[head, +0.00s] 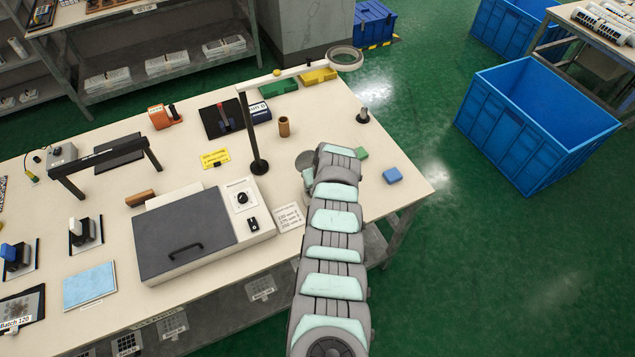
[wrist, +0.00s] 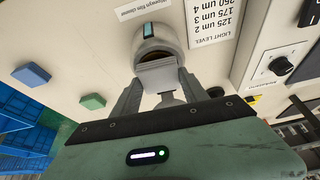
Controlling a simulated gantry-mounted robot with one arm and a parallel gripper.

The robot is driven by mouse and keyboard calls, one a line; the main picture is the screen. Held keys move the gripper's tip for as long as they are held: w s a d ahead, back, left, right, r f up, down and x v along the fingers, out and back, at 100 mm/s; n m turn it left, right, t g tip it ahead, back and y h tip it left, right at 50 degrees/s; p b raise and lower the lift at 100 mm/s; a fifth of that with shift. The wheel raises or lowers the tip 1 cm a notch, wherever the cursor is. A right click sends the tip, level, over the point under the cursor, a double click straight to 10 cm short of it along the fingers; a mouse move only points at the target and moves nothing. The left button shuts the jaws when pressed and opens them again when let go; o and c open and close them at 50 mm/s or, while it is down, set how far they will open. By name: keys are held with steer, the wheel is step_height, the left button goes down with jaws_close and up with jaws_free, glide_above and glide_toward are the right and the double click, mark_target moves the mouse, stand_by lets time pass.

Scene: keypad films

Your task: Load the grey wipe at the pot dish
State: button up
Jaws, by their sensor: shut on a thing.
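My gripper (wrist: 160,88) is shut on the grey wipe (wrist: 160,75), a grey block between the two fingertips in the wrist view. The pot dish (wrist: 158,38), a rounded metallic grey vessel, is right beyond the wipe. The wipe overlaps its near side in the picture; I cannot tell whether they touch. My fingers and the wipe are hidden behind my arm there.
A blue wipe (head: 393,175) and a green wipe (head: 361,153) lie right of my arm near the table's right edge. A lamp stand (head: 258,166) and a grey-lidded box (head: 185,235) stand to the left. A printed card (head: 289,217) lies near my arm.

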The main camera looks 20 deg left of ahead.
steer(key=shift+f+b, duration=0.6)
steer(key=shift+f, duration=0.05)
stand_by(0.3)
steer(key=shift+r, duration=0.2)
stand_by(0.3)
steer(key=shift+r+p, duration=2.6)
steer(key=shift+r, duration=0.75)
